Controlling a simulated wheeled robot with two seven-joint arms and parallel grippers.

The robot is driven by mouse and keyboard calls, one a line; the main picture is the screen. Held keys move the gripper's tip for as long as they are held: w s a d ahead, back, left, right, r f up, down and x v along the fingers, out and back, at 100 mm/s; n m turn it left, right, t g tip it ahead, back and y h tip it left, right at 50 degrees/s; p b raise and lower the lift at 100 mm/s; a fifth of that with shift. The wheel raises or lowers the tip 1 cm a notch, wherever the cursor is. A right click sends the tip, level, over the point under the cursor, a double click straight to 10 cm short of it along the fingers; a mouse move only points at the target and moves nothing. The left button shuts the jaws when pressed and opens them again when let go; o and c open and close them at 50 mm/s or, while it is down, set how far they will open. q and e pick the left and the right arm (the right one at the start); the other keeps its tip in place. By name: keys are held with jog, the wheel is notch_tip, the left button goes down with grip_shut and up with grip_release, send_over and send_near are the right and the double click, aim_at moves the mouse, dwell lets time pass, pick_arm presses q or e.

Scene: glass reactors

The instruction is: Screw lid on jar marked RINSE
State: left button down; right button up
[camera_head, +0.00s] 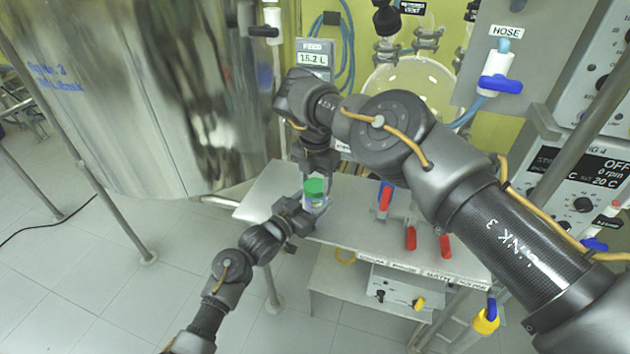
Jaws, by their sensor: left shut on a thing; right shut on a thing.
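A small clear jar (316,202) stands upright at the left part of the grey shelf, with a green lid (315,185) on top. My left gripper (304,213) comes in from the lower left and is shut on the jar's side. My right gripper (317,172) points down from above and is shut on the green lid. The lid sits at the jar's mouth; whether its thread is engaged cannot be told. No RINSE marking can be read on the jar, and its body is partly hidden by the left gripper.
The grey shelf (350,228) holds red-handled and blue items (386,197) to the right of the jar. A large steel vessel (150,100) stands at the left. A round glass vessel (418,82) and a control panel (575,180) are behind and right. A lower shelf holds a white box (400,290).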

jog(key=m, duration=1)
jog(key=o, duration=1.1)
jog(key=shift+c, duration=0.2)
jog(key=shift+r, duration=2.25)
jog(key=shift+c, duration=0.4)
